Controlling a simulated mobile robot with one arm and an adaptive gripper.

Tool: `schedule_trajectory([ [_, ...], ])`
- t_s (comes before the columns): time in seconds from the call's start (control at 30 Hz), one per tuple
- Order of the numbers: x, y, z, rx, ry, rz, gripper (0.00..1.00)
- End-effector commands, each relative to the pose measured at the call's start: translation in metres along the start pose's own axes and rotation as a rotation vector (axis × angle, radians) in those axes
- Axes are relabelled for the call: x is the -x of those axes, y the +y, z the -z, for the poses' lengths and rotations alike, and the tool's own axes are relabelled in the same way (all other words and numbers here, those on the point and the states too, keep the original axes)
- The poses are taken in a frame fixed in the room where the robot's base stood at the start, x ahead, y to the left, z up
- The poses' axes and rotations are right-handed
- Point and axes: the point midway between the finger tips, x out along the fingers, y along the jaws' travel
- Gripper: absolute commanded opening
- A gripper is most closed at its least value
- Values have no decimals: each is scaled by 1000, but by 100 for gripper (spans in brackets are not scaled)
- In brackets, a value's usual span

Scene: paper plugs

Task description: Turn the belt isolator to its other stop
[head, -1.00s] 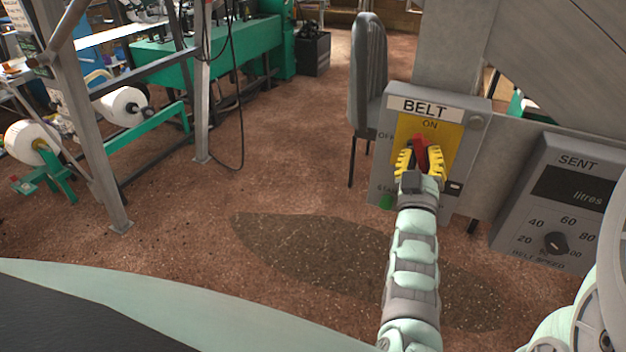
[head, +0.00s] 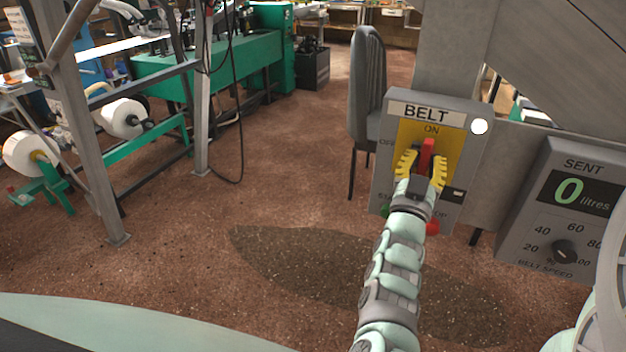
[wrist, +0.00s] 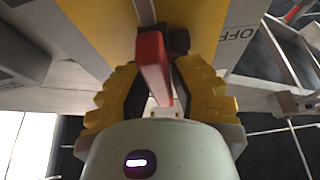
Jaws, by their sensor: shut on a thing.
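The belt isolator is a red handle (head: 428,148) on a yellow plate (head: 452,140) of the grey box labelled BELT (head: 478,105). The handle now stands about upright, toward the word ON. My gripper (head: 422,167) is at the handle with its yellow fingers on either side, shut on it. In the wrist view the red handle (wrist: 153,62) lies between the yellow fingers (wrist: 160,95). The handle's lower part is hidden by the gripper. A white lamp (head: 479,126) at the box's upper right is lit.
A red button (head: 432,228) and a partly hidden green button (head: 385,210) sit low on the box. To the right, the SENT panel (head: 545,160) shows 0 litres above a belt speed knob (head: 564,251). A grey chair (head: 368,80) stands behind the box.

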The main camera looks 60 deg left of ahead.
Motion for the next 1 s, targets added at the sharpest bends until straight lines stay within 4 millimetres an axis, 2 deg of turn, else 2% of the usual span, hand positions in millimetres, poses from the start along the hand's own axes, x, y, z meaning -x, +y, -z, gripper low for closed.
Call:
schedule_trajectory([
  [0.23, 1, 0, -4, 0, -14, 3, 0],
  [0.27, 1, 0, -4, 0, -14, 3, 28],
  [0.47, 1, 0, -2, 1, -7, 2, 48],
  [0.77, 3, 0, -1, 1, -4, 2, 48],
  [0.87, 11, -1, -2, 0, -8, 4, 48],
  [1.0, 33, -2, -3, 0, -10, 6, 48],
])
